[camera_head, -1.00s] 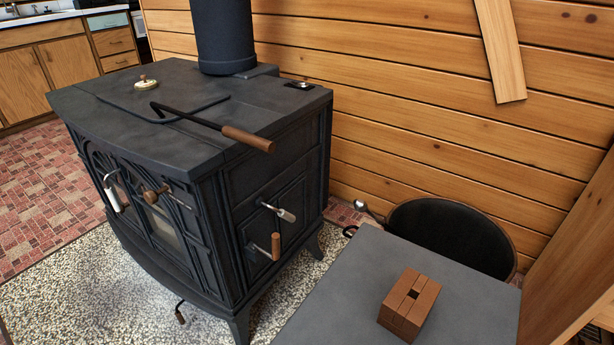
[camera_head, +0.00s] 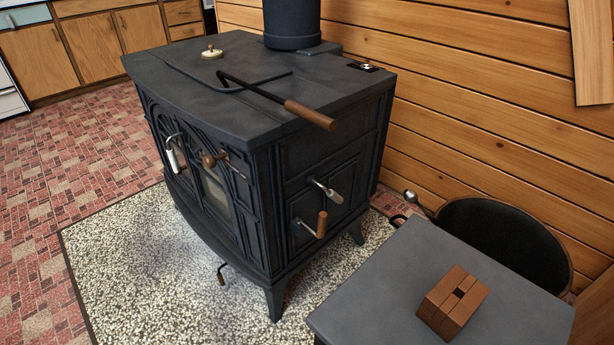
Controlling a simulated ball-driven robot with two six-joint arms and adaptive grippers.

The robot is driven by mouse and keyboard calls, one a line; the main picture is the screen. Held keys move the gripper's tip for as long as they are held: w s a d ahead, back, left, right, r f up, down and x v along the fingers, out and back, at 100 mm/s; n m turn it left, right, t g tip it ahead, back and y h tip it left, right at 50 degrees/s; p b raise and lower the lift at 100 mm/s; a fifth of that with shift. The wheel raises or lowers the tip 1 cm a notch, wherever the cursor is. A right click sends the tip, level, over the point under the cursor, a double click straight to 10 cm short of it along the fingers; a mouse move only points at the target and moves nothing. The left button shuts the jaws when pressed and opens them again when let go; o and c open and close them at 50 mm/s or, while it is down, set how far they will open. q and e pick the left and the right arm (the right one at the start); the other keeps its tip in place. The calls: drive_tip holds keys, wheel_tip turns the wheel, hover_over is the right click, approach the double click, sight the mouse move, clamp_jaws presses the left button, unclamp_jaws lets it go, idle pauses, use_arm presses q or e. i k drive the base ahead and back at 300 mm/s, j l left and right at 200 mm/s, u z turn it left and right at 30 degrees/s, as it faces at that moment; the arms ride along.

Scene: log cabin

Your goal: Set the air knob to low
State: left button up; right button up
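A black cast-iron stove (camera_head: 258,172) stands in the middle of the view. On its top are a small pale dial with a brown knob (camera_head: 211,52), a small dark plate with a silvery knob (camera_head: 366,67) at the back right corner, and a long wooden-handled lever (camera_head: 308,114). A bent lever (camera_head: 221,274) hangs below the front. Which of these is the air knob cannot be told, and no setting marks are readable. Neither of my grippers is in view.
The stove's side has a silvery handle (camera_head: 327,191) and a wooden handle (camera_head: 318,224). A grey table (camera_head: 400,278) with a brown slotted block (camera_head: 453,302) stands at front right, beside a black bucket (camera_head: 505,238). The tiled floor (camera_head: 70,190) at left is clear.

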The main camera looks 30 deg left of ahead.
sight(209, 160)
drive_tip(key=u, duration=1.35)
